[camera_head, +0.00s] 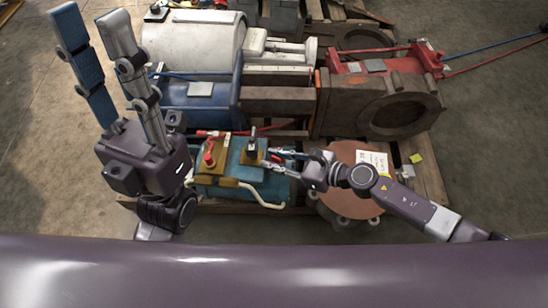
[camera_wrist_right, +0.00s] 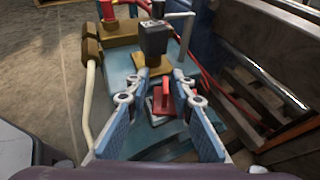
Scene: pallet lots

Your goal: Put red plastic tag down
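A small red piece (camera_wrist_right: 162,98), which looks like the red plastic tag, shows in the right wrist view over a grey plate on the teal machine (camera_wrist_right: 122,86). I cannot tell whether it rests on the plate. My right gripper (camera_wrist_right: 160,78) has its fingers apart on both sides of the red piece, with no clear contact. In the head view the right gripper (camera_head: 267,160) is over the right part of the teal machine (camera_head: 240,182); the red piece is not clear there. My left gripper (camera_head: 92,18) is open and empty, fingers pointing up at the left.
The teal machine carries a dark-topped block (camera_head: 250,152) and a red-handled valve (camera_head: 209,158). A wooden pallet (camera_head: 428,175) lies beneath. A round brown flange (camera_head: 345,155) is at right. Blue (camera_head: 200,92), white (camera_head: 195,45) and red (camera_head: 385,68) machinery stands behind.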

